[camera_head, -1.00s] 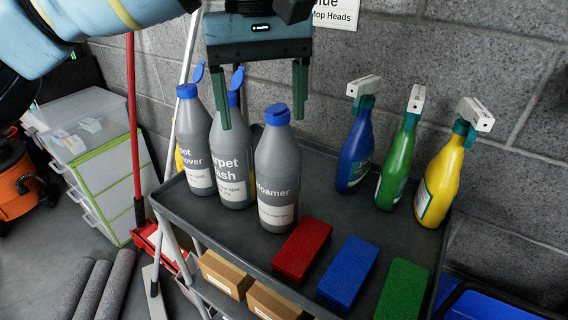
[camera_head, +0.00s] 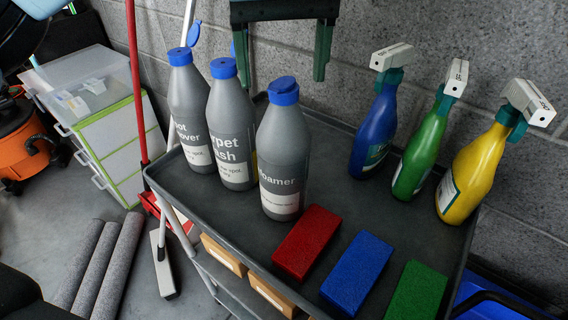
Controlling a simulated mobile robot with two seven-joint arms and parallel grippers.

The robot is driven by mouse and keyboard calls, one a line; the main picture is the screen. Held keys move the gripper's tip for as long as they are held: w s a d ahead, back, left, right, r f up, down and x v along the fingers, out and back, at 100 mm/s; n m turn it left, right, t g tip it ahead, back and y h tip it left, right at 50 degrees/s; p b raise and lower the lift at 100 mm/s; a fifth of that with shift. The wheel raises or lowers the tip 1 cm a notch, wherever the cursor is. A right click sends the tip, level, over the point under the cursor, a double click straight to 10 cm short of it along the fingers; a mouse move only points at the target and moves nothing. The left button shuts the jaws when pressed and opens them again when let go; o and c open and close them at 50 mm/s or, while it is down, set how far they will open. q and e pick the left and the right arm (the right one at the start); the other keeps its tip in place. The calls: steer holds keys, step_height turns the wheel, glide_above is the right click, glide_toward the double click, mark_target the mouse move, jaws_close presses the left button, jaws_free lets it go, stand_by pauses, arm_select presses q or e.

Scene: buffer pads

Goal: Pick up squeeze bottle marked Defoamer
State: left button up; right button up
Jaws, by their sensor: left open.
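The Defoamer squeeze bottle (camera_head: 282,150) is grey with a blue cap and a label partly reading "foamer". It stands upright on the dark cart tray (camera_head: 345,215), rightmost of the three grey bottles. My left gripper (camera_head: 281,70) is open and empty at the top of the picture, its green fingers pointing down. In the picture its fingers are level with the blue caps, one finger to each side above the Defoamer cap. It appears behind the bottle, not touching it. My right gripper is not in view.
Two similar grey bottles, a carpet one (camera_head: 231,125) and a spot one (camera_head: 189,110), stand close at the left. Blue (camera_head: 374,130), green (camera_head: 421,150) and yellow (camera_head: 476,170) spray bottles stand right. Red (camera_head: 306,242), blue (camera_head: 356,273) and green (camera_head: 416,292) pads lie in front.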

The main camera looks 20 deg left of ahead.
mark_target(284, 82)
arm_select(q)
steer(key=shift+s+f, duration=0.1)
steer(key=shift+f, duration=2.45)
steer(key=shift+d, duration=0.1)
jaws_close()
